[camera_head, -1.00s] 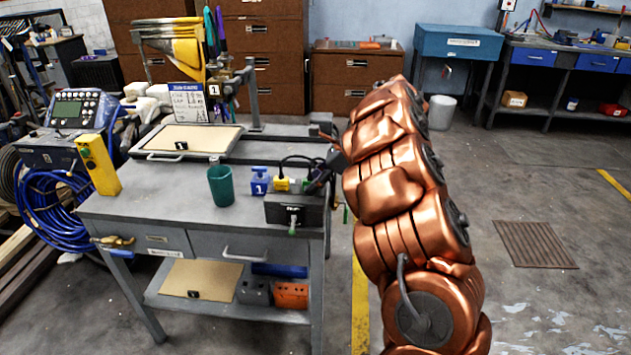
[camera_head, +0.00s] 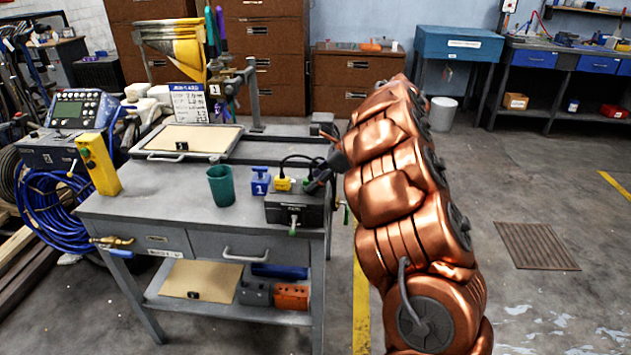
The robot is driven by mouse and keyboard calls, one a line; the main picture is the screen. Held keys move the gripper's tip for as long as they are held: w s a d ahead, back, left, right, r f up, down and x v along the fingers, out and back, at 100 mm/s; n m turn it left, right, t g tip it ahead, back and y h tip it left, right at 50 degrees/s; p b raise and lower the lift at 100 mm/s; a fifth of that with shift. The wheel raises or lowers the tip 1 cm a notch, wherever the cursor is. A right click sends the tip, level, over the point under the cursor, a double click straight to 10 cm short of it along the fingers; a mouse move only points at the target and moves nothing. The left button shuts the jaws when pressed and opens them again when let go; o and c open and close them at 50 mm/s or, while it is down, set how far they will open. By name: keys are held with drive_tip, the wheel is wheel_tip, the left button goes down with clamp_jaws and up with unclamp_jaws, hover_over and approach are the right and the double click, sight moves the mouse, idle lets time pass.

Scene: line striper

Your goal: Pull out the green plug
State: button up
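A black socket box (camera_head: 285,211) sits at the right front of the grey workbench, with a yellow plug (camera_head: 282,184) and a black cable on its top. My gripper (camera_head: 314,186) is small and dark in this view, low over the right end of the box, just right of the yellow plug. A small green-tipped part (camera_head: 293,228) shows on the box's front.
A blue block marked 1 (camera_head: 260,182) and a teal cup (camera_head: 221,186) stand left of the box. A yellow control box (camera_head: 98,165) is at the bench's left edge. A clipboard-like tray (camera_head: 187,140) lies behind. Open floor is right of my arm.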

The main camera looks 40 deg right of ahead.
clamp_jaws()
drive_tip(key=shift+r, duration=0.8)
idle(0.5)
drive_tip(key=shift+r, duration=1.6)
